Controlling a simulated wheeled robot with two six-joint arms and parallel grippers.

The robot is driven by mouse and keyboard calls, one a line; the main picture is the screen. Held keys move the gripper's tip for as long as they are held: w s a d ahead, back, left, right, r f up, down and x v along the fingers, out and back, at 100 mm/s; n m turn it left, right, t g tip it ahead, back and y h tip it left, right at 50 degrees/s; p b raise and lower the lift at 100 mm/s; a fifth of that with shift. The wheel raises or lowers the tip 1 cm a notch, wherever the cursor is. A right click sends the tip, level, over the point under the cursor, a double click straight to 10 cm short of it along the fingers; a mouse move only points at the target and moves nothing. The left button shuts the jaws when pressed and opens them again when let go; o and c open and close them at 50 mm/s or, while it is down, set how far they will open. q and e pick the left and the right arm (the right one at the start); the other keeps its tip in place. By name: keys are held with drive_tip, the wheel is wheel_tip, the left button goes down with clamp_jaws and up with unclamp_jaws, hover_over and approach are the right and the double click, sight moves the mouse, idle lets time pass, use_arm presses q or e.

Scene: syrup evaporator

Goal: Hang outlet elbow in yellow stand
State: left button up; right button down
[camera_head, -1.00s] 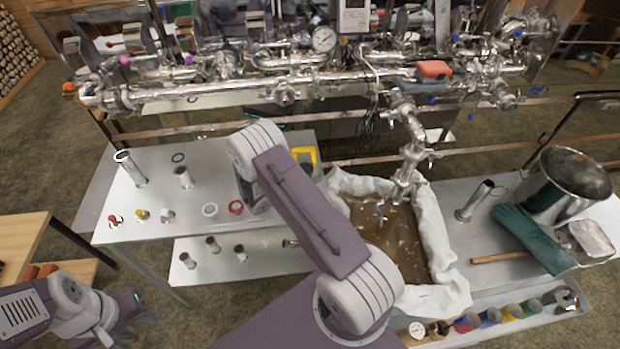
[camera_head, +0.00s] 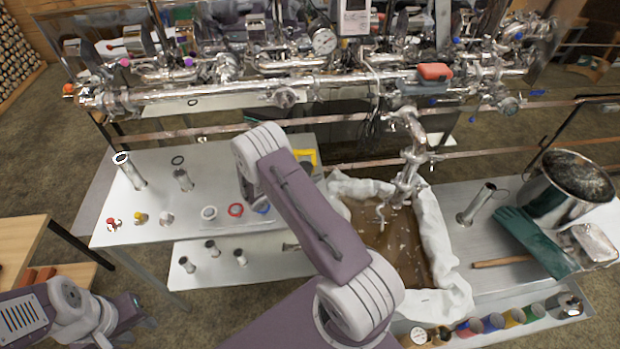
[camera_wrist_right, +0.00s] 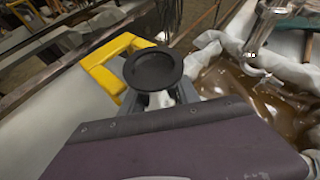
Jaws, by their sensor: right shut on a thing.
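The yellow stand (camera_head: 305,158) is at the right back of the left metal table, partly hidden by my right arm. It also shows in the right wrist view (camera_wrist_right: 112,68) as an open yellow frame. In that view, a part with a dark round flange (camera_wrist_right: 153,68), apparently the outlet elbow, is in my right gripper (camera_wrist_right: 168,99), close beside the stand's opening. Whether it touches the stand I cannot tell. The gripper is shut on it; my arm hides both in the head view. My left gripper (camera_head: 125,318) is low at the left, its fingers unclear.
The left table (camera_head: 140,235) holds upright metal tubes, small coloured fittings and rings (camera_head: 236,210). A cloth-lined pan (camera_head: 437,245) of brown liquid stands right of my arm. Metal pipework (camera_head: 200,88) runs along the back. A pot (camera_head: 565,190) and green gloves (camera_head: 535,238) are at the right.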

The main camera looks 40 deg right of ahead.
drive_tip(key=shift+w+d, duration=0.45)
drive_tip(key=shift+w, duration=0.25)
drive_tip(key=shift+b, duration=0.3)
drive_tip(key=shift+w+d+r+b, duration=0.1)
drive_tip(key=shift+w+d+b, duration=0.6)
drive_tip(key=shift+w, duration=0.5)
drive_tip(key=shift+d, duration=0.1)
drive_tip(key=shift+d, duration=0.1)
drive_tip(key=shift+w+d+b, duration=0.5)
drive_tip(key=shift+w+d, duration=0.25)
drive_tip(key=shift+w, duration=0.05)
